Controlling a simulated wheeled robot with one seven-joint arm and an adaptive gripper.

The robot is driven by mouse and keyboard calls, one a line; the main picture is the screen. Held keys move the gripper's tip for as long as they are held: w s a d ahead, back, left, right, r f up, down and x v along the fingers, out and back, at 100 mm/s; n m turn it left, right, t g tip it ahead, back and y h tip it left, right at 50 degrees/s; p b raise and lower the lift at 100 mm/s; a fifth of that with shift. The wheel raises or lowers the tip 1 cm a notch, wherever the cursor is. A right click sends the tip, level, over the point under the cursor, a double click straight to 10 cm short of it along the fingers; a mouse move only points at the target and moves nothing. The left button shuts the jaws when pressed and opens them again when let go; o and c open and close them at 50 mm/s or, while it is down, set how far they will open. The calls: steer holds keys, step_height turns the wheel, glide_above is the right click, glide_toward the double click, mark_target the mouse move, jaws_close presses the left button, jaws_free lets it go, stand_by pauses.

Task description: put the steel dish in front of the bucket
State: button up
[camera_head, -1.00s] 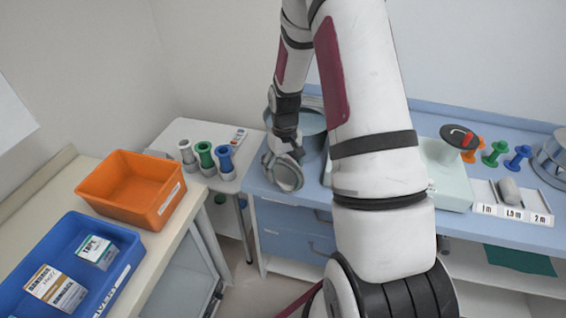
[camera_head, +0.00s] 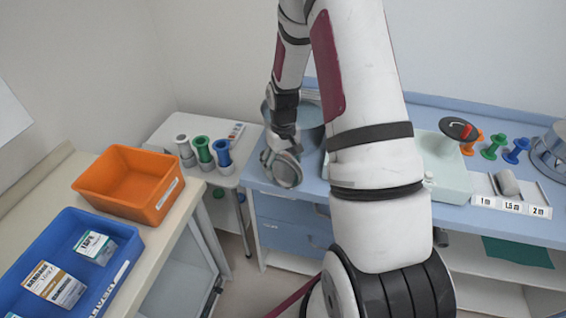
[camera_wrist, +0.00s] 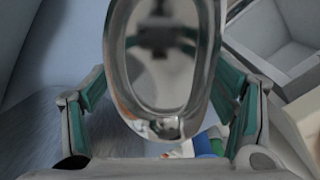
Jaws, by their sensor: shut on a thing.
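The steel dish (camera_head: 286,172) is a shiny grey oval dish, tilted on edge at the front left of the blue counter. My gripper (camera_head: 282,150) is shut on it from above. In the wrist view the dish (camera_wrist: 214,62) fills the upper middle, between the teal-padded fingers of my gripper (camera_wrist: 160,120). The bucket (camera_head: 308,112) is a round grey vessel on the counter, just behind the dish and partly hidden by my arm. I cannot tell whether the dish touches the counter.
A white side table (camera_head: 165,133) with three coloured-top tubes stands left of the counter (camera_head: 385,182). An orange bin (camera_head: 157,208) and a blue bin (camera_head: 125,262) are at the left.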

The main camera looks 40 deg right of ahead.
mark_target(283, 172)
steer(key=shift+f, duration=0.2)
steer(key=o, duration=1.2)
steer(key=shift+o, duration=0.2)
step_height(283, 172, up, 12)
